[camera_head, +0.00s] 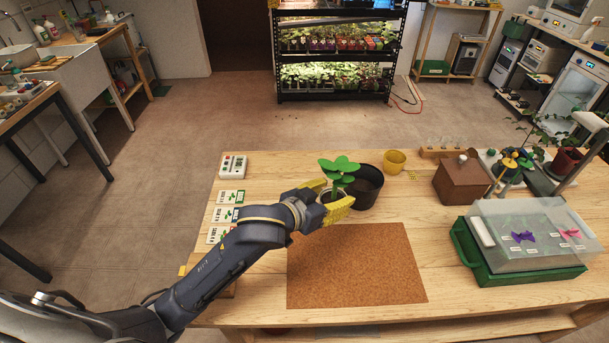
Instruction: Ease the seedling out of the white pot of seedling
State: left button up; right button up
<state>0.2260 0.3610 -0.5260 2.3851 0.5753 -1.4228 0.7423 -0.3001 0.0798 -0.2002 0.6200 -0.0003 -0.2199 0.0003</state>
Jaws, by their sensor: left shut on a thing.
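The seedling (341,169) has broad bright green leaves and stands upright in the white pot (327,197), near the middle of the wooden table. My left gripper (331,198) reaches in from the left, with its yellow fingers on either side of the pot below the leaves. It is shut on the pot, and the fingers and wrist hide most of it. The leaves rise clear above the fingers. A larger black pot (370,193) stands close behind and to the right of the seedling. My right gripper is not in view.
A brown cork mat (355,265) lies bare in front of the pot. A yellow pot (394,160), a brown box (460,180) and a green tray with a clear lid (520,275) stand to the right. Labelled cards (225,215) lie at the left edge.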

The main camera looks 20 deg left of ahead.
pick_arm(q)
jog(key=w+a+f+n+t+y, duration=0.1)
jog(key=w+a+f+n+y, duration=0.15)
jog(key=w+a, duration=0.9)
jog(key=w+r+m+g+h, duration=0.1)
jog(key=w+r+m+h, duration=0.1)
jog(key=w, duration=0.6)
jog(key=shift+r+m, duration=0.35)
jog(key=shift+r, duration=0.35)
jog(key=shift+h, duration=0.55)
jog(key=w+a+r, duration=0.1)
jog(key=r, duration=0.1)
jog(key=w+r, duration=0.2)
jog(key=w+a+r, duration=0.1)
jog(key=w+r, duration=0.1)
jog(key=shift+a+r, duration=0.15)
jog(key=shift+a, duration=0.15)
notch_tip(320, 180, down, 20)
jog(key=shift+w+a+r, duration=0.1)
jog(key=shift+w+r, duration=0.05)
jog(key=shift+r, duration=0.1)
jog(key=shift+f, duration=0.15)
jog(key=o, duration=1.6)
